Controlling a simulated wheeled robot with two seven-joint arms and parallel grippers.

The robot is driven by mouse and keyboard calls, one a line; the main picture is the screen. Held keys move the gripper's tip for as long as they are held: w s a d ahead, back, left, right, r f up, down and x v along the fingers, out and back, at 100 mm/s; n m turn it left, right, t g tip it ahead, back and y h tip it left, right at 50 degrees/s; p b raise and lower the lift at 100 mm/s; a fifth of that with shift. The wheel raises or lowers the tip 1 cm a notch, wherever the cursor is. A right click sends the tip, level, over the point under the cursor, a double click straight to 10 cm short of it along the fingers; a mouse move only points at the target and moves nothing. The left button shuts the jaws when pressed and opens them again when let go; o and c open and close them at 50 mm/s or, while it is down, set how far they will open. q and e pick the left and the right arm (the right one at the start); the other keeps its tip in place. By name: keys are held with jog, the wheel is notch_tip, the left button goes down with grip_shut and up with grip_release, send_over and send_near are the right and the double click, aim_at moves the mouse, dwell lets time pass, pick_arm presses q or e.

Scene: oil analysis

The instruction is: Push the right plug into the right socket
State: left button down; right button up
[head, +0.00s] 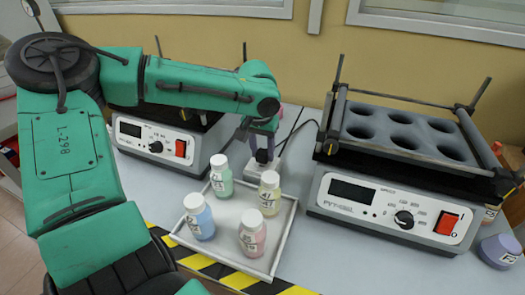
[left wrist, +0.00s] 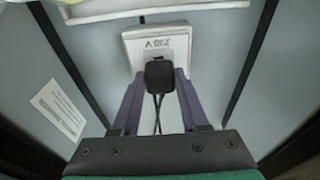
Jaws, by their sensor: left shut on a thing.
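A black plug (left wrist: 159,75) with two dark cables sits between the purple fingers of my left gripper (left wrist: 160,80), which is shut on it. In the head view, my left gripper (head: 263,146) points down behind the tray, and the dark plug (head: 262,157) shows at its fingertips. A white socket block (left wrist: 158,44) marked with a voltage label lies right at the plug's front. The plug overlaps its face; how deep it sits is hidden. The white socket (head: 278,163) is partly hidden in the head view. My right gripper is not in view.
A white tray (head: 283,238) with several coloured bottles stands just in front of the socket. A heater device (head: 389,213) with a dark holed block stands to the right, another (head: 156,142) to the left under my arm. A purple-grey jar (head: 499,251) is at the right edge.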

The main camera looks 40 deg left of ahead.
pick_arm(q)
jog(key=shift+p, duration=0.45)
dwell(0.6)
jog(key=shift+p, duration=0.45)
dwell(0.4)
jog(key=shift+p, duration=0.4)
jog(key=shift+f+b, duration=0.35)
jog(key=shift+f, duration=0.3)
jog(key=shift+c, duration=1.7)
grip_release()
